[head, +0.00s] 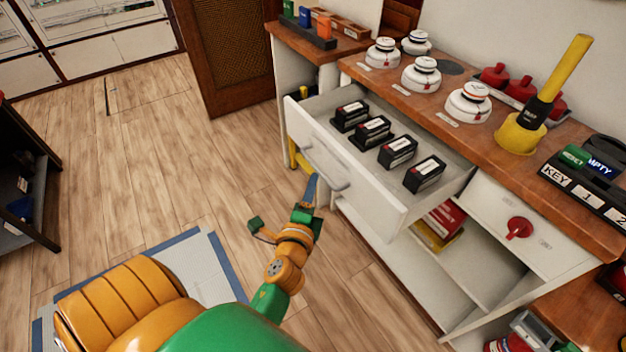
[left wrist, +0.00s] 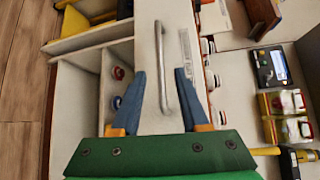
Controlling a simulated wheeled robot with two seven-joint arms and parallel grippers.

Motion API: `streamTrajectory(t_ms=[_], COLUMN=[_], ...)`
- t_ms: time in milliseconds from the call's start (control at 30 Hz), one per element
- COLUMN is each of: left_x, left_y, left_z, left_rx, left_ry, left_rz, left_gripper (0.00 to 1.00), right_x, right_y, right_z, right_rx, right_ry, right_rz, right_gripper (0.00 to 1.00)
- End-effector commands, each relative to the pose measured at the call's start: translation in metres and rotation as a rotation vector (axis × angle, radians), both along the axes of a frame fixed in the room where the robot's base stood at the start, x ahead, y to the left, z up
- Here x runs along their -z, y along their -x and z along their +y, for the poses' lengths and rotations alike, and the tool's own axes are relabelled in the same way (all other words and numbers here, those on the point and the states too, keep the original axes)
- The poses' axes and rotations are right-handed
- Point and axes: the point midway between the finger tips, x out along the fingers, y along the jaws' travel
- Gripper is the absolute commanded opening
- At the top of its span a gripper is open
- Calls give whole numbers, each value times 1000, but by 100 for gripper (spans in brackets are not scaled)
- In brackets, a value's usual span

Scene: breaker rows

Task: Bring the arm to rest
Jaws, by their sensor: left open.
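My left gripper (head: 312,188) is open and empty, just in front of the pulled-out white drawer (head: 375,208). The drawer's metal handle (head: 324,166) is close to the blue fingertips. In the left wrist view the handle (left wrist: 161,65) appears between the two spread fingers of the gripper (left wrist: 160,74); no contact shows, and the exact gap in depth cannot be told. The drawer holds a row of several black breaker blocks (head: 398,151). My right gripper is not in view.
The wooden countertop (head: 440,117) above the drawer carries white round devices (head: 421,74), red knobs (head: 495,75) and a yellow lever (head: 545,95). Open shelves (head: 450,285) lie under it. A dark shelf (head: 25,190) stands at far left. The wooden floor (head: 170,170) between is clear.

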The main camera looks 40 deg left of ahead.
Motion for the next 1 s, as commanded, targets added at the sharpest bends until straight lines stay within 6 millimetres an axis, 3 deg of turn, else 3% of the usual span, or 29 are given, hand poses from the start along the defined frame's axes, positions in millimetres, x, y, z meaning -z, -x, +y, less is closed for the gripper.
streamTrajectory(t_ms=[167,233,267,367,400,467,500,600,700,800,900,1000], left_x=[1,11,21,85,119,167,194,242,263,270,273,275], left_y=[0,-1,0,16,34,72,104,191,264,308,326,328], left_z=[0,-6,-12,-46,-62,-81,-89,-94,-85,-75,-70,-70], left_rx=[1,15,26,57,43,-24,-95,-339,-585,-754,-825,-834], left_ry=[3,49,94,375,523,732,854,1080,1192,1235,1250,1251], left_rz=[1,23,43,184,268,399,486,662,758,792,799,799], left_gripper=[45,45,45,45,45,45,45,45,45,45,45,45], right_x=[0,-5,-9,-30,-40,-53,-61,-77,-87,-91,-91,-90], right_y=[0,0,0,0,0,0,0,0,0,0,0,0], right_z=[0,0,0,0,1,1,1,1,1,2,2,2], right_rx=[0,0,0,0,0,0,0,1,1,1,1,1], right_ry=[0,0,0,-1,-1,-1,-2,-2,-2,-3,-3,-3], right_rz=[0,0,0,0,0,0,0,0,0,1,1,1], right_gripper=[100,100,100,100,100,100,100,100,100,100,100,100])
